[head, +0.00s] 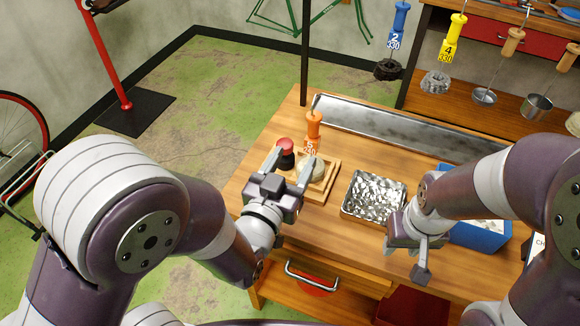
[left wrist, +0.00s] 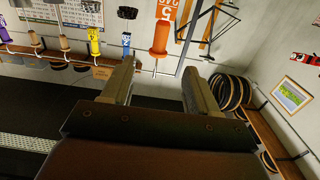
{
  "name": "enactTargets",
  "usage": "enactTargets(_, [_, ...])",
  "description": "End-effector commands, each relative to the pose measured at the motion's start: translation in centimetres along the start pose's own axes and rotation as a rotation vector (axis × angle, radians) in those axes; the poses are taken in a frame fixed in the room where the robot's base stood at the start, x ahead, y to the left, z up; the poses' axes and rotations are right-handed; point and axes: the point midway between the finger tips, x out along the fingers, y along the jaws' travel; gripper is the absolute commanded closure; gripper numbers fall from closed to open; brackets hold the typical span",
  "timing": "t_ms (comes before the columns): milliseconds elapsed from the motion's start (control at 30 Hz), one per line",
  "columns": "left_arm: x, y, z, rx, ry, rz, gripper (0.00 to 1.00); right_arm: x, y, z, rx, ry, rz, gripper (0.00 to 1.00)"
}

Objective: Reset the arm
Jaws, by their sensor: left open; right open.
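My left gripper (head: 290,163) is open above the left part of the wooden workbench (head: 262,150). Its fingers are spread and nothing shows between them in the left wrist view (left wrist: 160,85). An orange-handled tool (head: 313,125) with a number 5 tag is just beyond its fingertips in the head view, and its orange handle also shows in the left wrist view (left wrist: 160,40). My right gripper (head: 420,255) is open and empty, pointing down near the bench's front edge, right of the metal tray. Its fingers are partly hidden by its own body.
A wooden tray (head: 333,180) and a red-topped dark jar (head: 285,150) are close to the left gripper. Blue (head: 397,30) and yellow (head: 453,38) tagged tools hang at the back.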

Motion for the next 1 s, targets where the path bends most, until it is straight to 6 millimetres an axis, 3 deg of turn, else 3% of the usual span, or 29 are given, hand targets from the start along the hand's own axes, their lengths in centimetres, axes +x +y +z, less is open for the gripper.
enactTargets(233, [-0.9, 0.0, 0.5, -0.002, -0.028, 0.001, 0.41, 0.0, 0.0, 0.0, 0.0, 0.0, 0.0, 0.57])
enactTargets(267, [-0.9, 0.1, 1.3, -0.003, -0.065, 0.004, 0.41, 0.0, 0.0, 0.0, 0.0, 0.0, 0.0, 0.57])
enactTargets(367, [-2.0, 0.8, 6.0, -0.002, -0.32, 0.042, 0.41, 0.0, 0.0, 0.0, 0.0, 0.0, 0.0, 0.57])
enactTargets(433, [-3.6, 1.3, 9.2, -0.001, -0.569, 0.072, 0.41, -0.1, 0.0, 0.0, 0.0, 0.0, 0.0, 0.57])
enactTargets(533, [-7.2, -0.4, 11.9, -0.009, -0.944, 0.053, 0.41, -0.3, 0.0, 0.0, 0.0, 0.0, 0.0, 0.57])
enactTargets(633, [-11.5, -3.3, 11.9, -0.041, -1.264, -0.011, 0.41, -0.6, 0.0, -0.1, 0.0, 0.0, 0.0, 0.57])
enactTargets(733, [-14.5, -6.8, 10.1, -0.109, -1.466, -0.108, 0.41, -1.0, 0.0, -0.1, 0.0, 0.0, 0.0, 0.57])
enactTargets(867, [-13.8, -10.3, 8.6, -0.194, -1.443, -0.217, 0.41, -1.2, 0.0, -0.1, 0.0, 0.0, 0.0, 0.57])
enactTargets(1000, [-14.0, -11.0, 8.7, -0.217, -1.444, -0.241, 0.41, -1.1, 0.0, -0.1, 0.0, 0.0, 0.0, 0.57])
